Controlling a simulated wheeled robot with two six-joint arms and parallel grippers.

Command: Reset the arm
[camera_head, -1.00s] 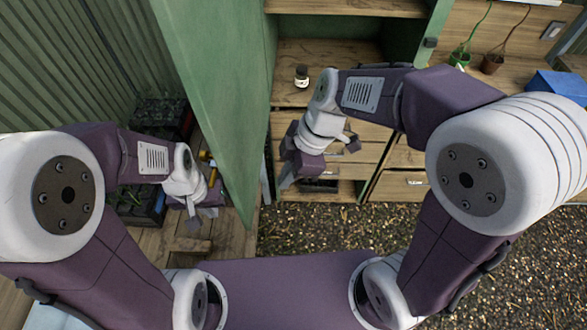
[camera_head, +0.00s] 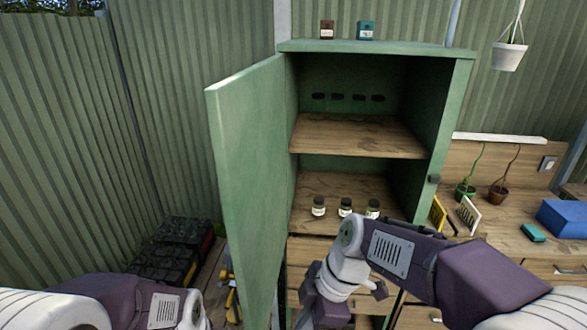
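My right arm reaches in from the lower right. Its gripper (camera_head: 325,312) hangs in front of the cabinet's lower drawers, and its fingertips run to the bottom edge of the view, so the opening between them does not show clearly. I see nothing held in it. Only a link of my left arm shows at the bottom left. My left gripper is below the view.
A green cabinet (camera_head: 457,110) stands with its left door (camera_head: 250,185) swung open. Several jars (camera_head: 345,206) stand on its lower shelf, with several dark lids on the back wall above. Two small boxes (camera_head: 366,30) sit on top. A wooden bench (camera_head: 500,240) is at right.

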